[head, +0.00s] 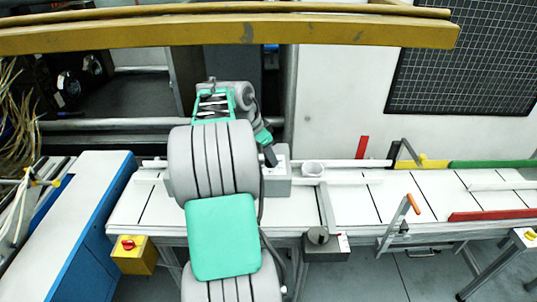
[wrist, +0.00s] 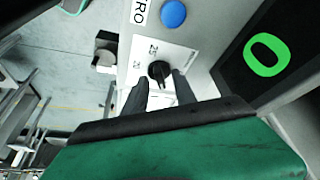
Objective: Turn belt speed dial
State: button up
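The belt speed dial (wrist: 158,70) is a small black knob on a white scale plate with numbers, in the upper middle of the wrist view. My gripper (wrist: 160,88) is open, with its two dark fingers apart and pointing at the dial. The knob shows in the gap between the fingertips; I cannot tell whether they touch it. In the head view my gripper (head: 270,157) is at a grey box (head: 278,185) on the conveyor, and the dial itself cannot be made out there.
A blue button (wrist: 173,14) sits just above the dial. A black panel with a green ring mark (wrist: 266,55) is to the right. A yellow box with a red button (head: 134,255) hangs at the front left.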

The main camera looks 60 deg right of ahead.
grip_shut()
dwell(0.4)
jog(key=shift+f+b, duration=0.1)
jog(key=shift+b, duration=0.2)
jog(key=shift+n+b, duration=0.6)
jog(key=n+t+b, duration=0.1)
jog(key=n+b, duration=0.1)
jog(key=n+t+h+b, duration=0.1)
jog(key=n+b, duration=0.1)
jog(key=shift+s+f, duration=0.15)
jog(key=shift+s, duration=0.05)
jog(key=n+t+b, duration=0.1)
jog(key=n+b, duration=0.2)
jog(key=shift+s+n, duration=0.15)
jog(key=shift+n, duration=0.15)
jog(key=shift+r+n+t+b, duration=0.25)
jog(key=shift+n+t+b, duration=0.35)
jog(key=shift+n, duration=0.9)
jog(key=shift+y, duration=0.3)
